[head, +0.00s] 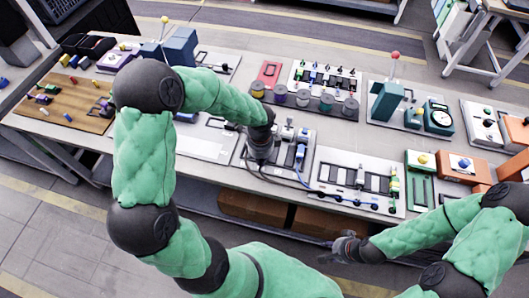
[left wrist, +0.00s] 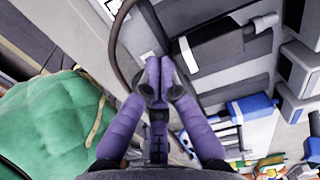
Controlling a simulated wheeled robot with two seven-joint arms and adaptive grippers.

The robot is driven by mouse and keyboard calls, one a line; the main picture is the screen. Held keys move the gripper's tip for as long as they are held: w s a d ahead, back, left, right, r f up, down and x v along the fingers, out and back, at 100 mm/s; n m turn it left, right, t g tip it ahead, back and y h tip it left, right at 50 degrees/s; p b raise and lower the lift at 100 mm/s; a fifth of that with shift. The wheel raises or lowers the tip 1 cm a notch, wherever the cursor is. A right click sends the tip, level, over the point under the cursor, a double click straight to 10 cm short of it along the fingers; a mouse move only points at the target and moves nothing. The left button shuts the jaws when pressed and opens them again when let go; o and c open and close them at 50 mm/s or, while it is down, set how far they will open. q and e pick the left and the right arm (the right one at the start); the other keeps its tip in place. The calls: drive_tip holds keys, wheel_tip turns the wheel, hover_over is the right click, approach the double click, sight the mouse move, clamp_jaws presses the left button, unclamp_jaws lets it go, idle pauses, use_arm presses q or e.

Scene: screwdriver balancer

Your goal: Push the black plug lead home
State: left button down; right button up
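My left gripper (head: 262,152) is low over a grey connector panel (head: 312,136) on the bench. In the left wrist view its purple fingertips (left wrist: 159,72) are together, with nothing visible between them. A black plug (left wrist: 216,47) lies just to their right, on the grey panel. How deep it sits cannot be told. A dark lead (left wrist: 115,48) curves past the left of the fingertips and behind them. A blue plug (left wrist: 240,108) lies below the black one; it also shows in the head view (head: 300,152). My right gripper (head: 347,248) hangs in front of the bench, empty.
Coloured pots (head: 302,98) stand behind the panel. A board with black slots (head: 360,180) lies to its right, with cables along its front. A white board (head: 205,143) lies to the left. Open floor shows before the bench.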

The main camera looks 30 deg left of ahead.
use_arm(q)
drive_tip(key=shift+w+a+p, duration=0.2)
drive_tip(key=shift+w, duration=0.6)
drive_tip(key=shift+w+a+p, duration=0.2)
drive_tip(key=shift+w, duration=0.6)
idle(0.7)
drive_tip(key=shift+s, duration=0.1)
drive_tip(key=shift+s+d, duration=0.15)
drive_tip(key=shift+s, duration=0.35)
wheel_tip(320, 180, up, 7)
drive_tip(key=p, duration=0.6)
drive_tip(key=shift+s+f, duration=0.1)
idle(0.4)
